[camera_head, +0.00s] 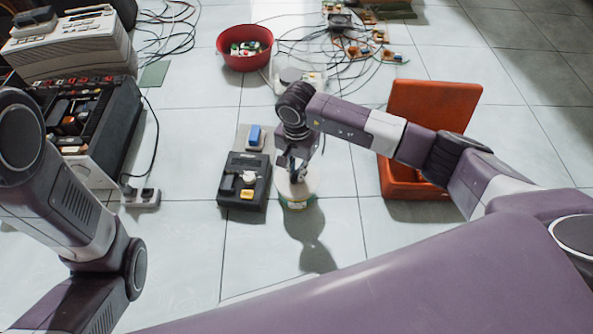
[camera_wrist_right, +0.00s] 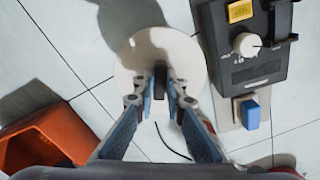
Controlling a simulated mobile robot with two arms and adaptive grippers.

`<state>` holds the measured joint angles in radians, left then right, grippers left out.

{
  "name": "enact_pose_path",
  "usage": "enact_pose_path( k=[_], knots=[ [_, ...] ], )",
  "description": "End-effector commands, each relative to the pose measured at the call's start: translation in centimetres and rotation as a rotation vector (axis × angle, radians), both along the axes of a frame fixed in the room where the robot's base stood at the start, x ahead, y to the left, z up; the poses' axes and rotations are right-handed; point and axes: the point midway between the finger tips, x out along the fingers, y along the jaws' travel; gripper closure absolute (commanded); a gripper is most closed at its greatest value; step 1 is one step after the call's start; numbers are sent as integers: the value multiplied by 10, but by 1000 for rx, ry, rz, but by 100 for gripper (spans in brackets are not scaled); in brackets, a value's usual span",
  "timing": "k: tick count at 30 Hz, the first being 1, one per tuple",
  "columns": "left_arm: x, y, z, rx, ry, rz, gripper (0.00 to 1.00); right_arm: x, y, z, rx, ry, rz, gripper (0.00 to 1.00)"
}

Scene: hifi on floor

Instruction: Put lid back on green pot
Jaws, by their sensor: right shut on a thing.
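The pot (camera_head: 297,204) stands on the tiled floor near the middle of the head view; only a narrow band of its side with green and yellow colour shows. The pale round lid (camera_head: 309,184) is at the pot's top, and it fills the centre of the right wrist view (camera_wrist_right: 135,60). I cannot tell whether its rim touches the pot all round. My right gripper (camera_head: 294,172) is above the lid, its fingers shut on the lid's dark knob (camera_wrist_right: 160,82). The pot is hidden under the lid in the wrist view. My left arm shows at the left, but its gripper is out of view.
A black device with a dial (camera_head: 233,198) stands close left of the pot, with a blue-topped block (camera_head: 254,136) behind it. An open orange case (camera_head: 432,105) is at the right. A red bowl (camera_head: 245,61) and loose cables lie farther back. Floor in front is clear.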

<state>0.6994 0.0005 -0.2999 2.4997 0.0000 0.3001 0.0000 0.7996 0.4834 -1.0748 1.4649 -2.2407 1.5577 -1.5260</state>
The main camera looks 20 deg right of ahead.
Motion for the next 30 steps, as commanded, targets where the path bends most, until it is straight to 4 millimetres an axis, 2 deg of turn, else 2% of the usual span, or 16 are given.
enact_pose_path(
  k=[4,5,10,16,21,30],
  knots=[
    [0,0,0,0,0,0,60,0,0,0,0,0,0,100],
    [0,0,0,0,0,0,60,0,0,0,0,0,0,88],
    [0,0,0,0,0,0,60,0,0,0,0,0,0,70],
    [0,0,0,0,0,0,60,0,0,0,0,0,0,69],
    [0,0,0,0,0,0,60,0,0,0,0,0,0,51],
    [0,0,1,0,-1,-1,60,0,0,2,0,0,0,51]
  ],
)
